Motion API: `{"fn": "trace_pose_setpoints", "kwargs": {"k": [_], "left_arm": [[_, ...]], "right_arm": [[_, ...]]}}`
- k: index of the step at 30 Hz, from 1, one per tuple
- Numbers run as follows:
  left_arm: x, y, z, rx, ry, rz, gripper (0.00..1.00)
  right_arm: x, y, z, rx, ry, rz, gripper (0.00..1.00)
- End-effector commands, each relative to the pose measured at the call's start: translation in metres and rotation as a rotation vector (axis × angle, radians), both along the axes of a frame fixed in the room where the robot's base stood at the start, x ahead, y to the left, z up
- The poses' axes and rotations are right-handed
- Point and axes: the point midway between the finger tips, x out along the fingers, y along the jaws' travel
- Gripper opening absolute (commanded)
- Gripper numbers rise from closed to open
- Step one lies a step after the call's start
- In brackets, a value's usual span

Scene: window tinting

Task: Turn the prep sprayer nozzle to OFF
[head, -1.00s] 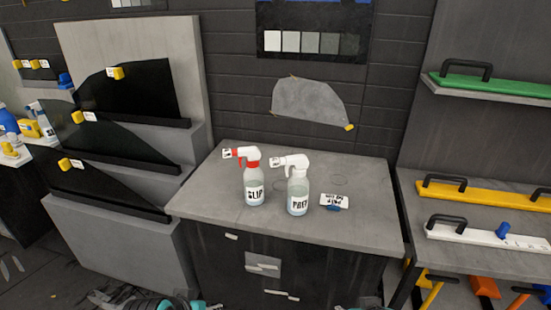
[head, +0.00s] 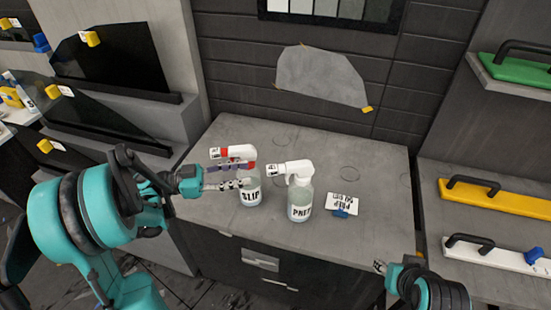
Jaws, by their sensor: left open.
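The prep sprayer (head: 300,203) stands upright on the grey counter. It has a clear bottle labelled PREP and a white head with a white nozzle (head: 272,170) pointing left. The marking on the nozzle is too small to read. The slip sprayer (head: 251,192) with a red and white head stands just left of it. My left gripper (head: 248,175) is open, its fingers at the slip sprayer's neck and overlapping it in view; I cannot tell if they touch. My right gripper (head: 381,266) is low at the counter's front right, its fingers mostly hidden.
A small card with a blue clip (head: 344,203) lies right of the prep sprayer. The counter (head: 385,170) is clear behind and to the right. Dark tinted panels (head: 110,65) stand at left.

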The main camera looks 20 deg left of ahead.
Motion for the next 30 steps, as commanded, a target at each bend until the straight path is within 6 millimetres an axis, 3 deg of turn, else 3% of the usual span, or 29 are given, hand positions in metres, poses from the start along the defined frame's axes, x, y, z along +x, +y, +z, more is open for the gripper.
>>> {"fn": "trace_pose_setpoints", "kwargs": {"k": [12,24,25,29,30], "left_arm": [[0.027,-0.057,-0.002,0.000,0.001,-0.002,0.41],[0.033,-0.067,0.000,0.000,0.002,0.001,0.41],[0.033,-0.067,0.000,0.000,0.002,0.001,0.39],[0.033,-0.067,0.000,0.000,0.002,0.001,0.04],[0.033,-0.067,0.000,0.000,0.002,0.001,0.00]], "right_arm": [[0.000,0.000,-0.015,0.000,0.000,0.000,0.40],[0.000,0.000,-0.016,0.000,0.000,0.000,0.40],[0.000,0.000,-0.016,0.000,0.000,0.000,0.40],[0.000,0.000,-0.016,0.000,0.000,0.000,0.40],[0.000,0.000,-0.016,0.000,0.000,0.000,0.40]]}}
